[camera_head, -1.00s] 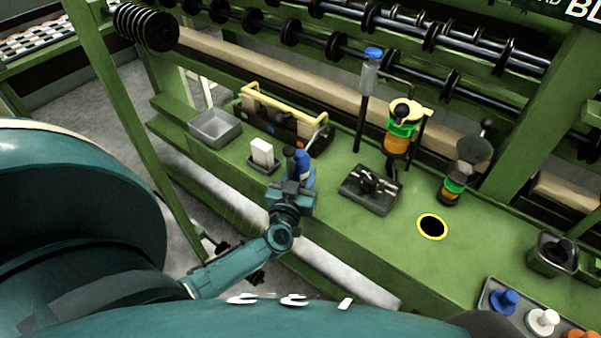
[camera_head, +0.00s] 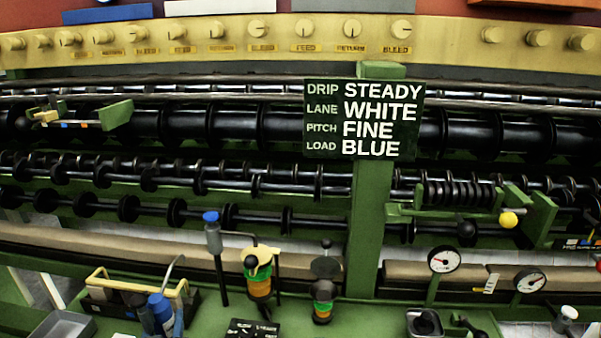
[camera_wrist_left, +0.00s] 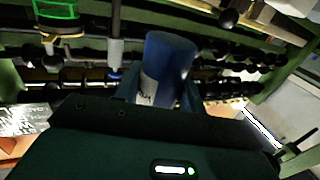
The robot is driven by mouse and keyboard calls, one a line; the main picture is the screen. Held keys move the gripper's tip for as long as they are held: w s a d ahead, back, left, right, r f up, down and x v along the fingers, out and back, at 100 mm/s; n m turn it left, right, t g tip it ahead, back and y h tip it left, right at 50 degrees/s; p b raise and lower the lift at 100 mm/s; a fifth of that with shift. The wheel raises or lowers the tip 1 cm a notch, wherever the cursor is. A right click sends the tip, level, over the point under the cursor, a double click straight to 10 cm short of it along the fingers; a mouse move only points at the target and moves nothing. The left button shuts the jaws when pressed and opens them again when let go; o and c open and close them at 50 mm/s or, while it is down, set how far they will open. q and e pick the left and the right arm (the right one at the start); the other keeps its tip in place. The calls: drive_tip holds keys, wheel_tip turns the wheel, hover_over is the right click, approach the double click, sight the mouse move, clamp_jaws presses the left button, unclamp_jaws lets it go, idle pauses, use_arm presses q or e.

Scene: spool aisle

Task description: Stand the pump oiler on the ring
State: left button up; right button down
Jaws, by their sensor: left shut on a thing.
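The pump oiler (camera_head: 160,306) shows at the lower left of the head view as a blue body; a thin grey curved piece rises close to it. In the left wrist view the blue body (camera_wrist_left: 168,62) stands up between the fingers, with a pale label low on its side. My left gripper (camera_head: 163,327) is shut on it, mostly cut off by the lower edge of the head view. It also shows in the left wrist view (camera_wrist_left: 160,96). The ring is outside both current views. My right gripper is not in view.
A yellow-handled carrier (camera_head: 110,290) and a grey tray (camera_head: 62,326) are left of the oiler. A sign (camera_head: 364,120) reads DRIP STEADY, LANE WHITE, PITCH FINE, LOAD BLUE.

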use_arm(q)
drive_tip(key=s+d+r+m+h, duration=0.3)
drive_tip(key=s+d+r+h, duration=0.1)
drive_tip(key=s+d+r, duration=0.4)
drive_tip(key=shift+s+d+r+t+h, duration=0.3)
drive_tip(key=shift+s+d+r, duration=0.1)
drive_tip(key=shift+s+d, duration=0.35)
drive_tip(key=shift+r, duration=0.1)
idle(0.3)
